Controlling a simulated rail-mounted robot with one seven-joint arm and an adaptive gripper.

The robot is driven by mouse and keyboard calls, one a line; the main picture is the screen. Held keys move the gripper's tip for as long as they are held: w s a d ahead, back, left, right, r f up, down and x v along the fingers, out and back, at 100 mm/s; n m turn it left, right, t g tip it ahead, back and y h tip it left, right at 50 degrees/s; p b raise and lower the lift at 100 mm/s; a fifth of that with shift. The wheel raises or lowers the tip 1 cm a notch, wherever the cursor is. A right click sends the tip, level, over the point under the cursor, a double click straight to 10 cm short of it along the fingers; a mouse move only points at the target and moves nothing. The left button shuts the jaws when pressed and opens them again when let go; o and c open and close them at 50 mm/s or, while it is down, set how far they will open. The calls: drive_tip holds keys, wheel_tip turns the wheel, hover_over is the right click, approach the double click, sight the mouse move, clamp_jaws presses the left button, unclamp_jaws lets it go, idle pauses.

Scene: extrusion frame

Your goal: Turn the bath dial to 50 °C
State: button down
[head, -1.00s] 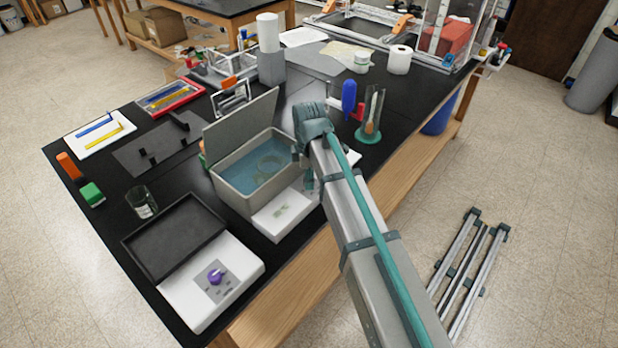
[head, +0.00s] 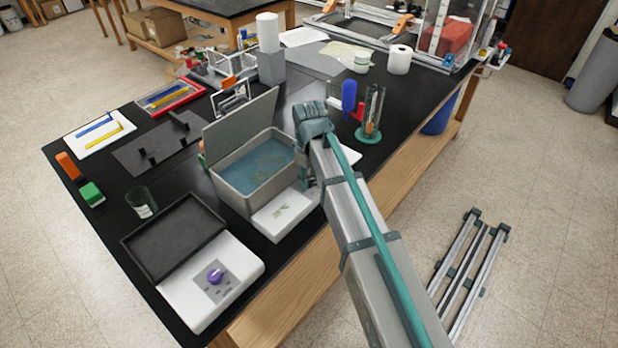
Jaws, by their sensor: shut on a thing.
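The water bath (head: 232,192) is a grey open box of blue water with its lid raised at the back. Its white front panel (head: 270,222) carries a small label or display too small to read. My gripper (head: 309,184) is at the right end of this panel, pointing down, mostly hidden by my own arm. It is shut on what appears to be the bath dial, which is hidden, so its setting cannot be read.
A glass beaker (head: 141,203) stands left of the bath. A rack with a blue-topped item (head: 349,95) and glass tubes (head: 372,112) stand just right of my wrist. The black bench (head: 95,215) ends at a wooden front edge. Extrusion rails (head: 468,268) lie on the floor at right.

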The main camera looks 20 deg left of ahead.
drive_tip(key=m, duration=1.1)
drive_tip(key=shift+m, duration=1.8)
drive_tip(key=c, duration=0.8)
unclamp_jaws()
wheel_tip(320, 180, up, 12)
